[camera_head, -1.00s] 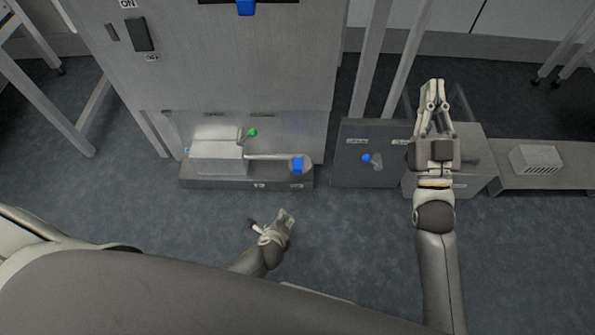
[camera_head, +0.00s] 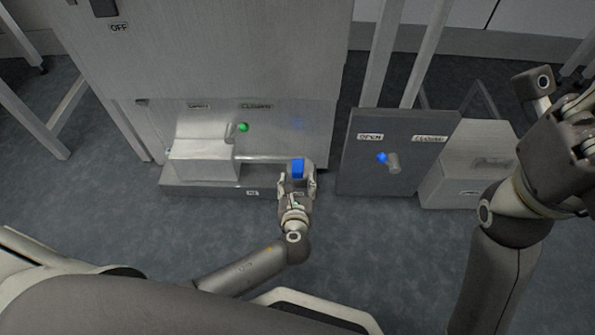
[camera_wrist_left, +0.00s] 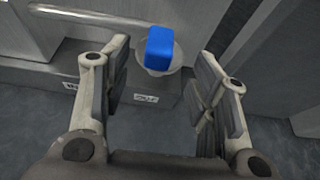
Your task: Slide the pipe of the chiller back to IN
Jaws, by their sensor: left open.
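The chiller's pipe (camera_wrist_left: 90,15) is a thin metal rod with a blue block-shaped handle (camera_head: 297,168) at its right end. In the left wrist view the blue handle (camera_wrist_left: 159,48) stands beside the OUT label (camera_wrist_left: 146,98), and an IN label (camera_head: 252,192) is farther left on the ledge. My left gripper (camera_head: 297,182) is open, its fingers on either side of the handle's near side in the head view. In the left wrist view the handle is ahead of the fingertips, with nothing between the pads. My right gripper (camera_head: 572,105) is at the right edge, partly cut off.
A dark panel (camera_head: 362,170) with a blue-knobbed lever (camera_head: 382,158) stands to the right. A grey bin (camera_head: 450,190) is beside it. Open floor lies in front.

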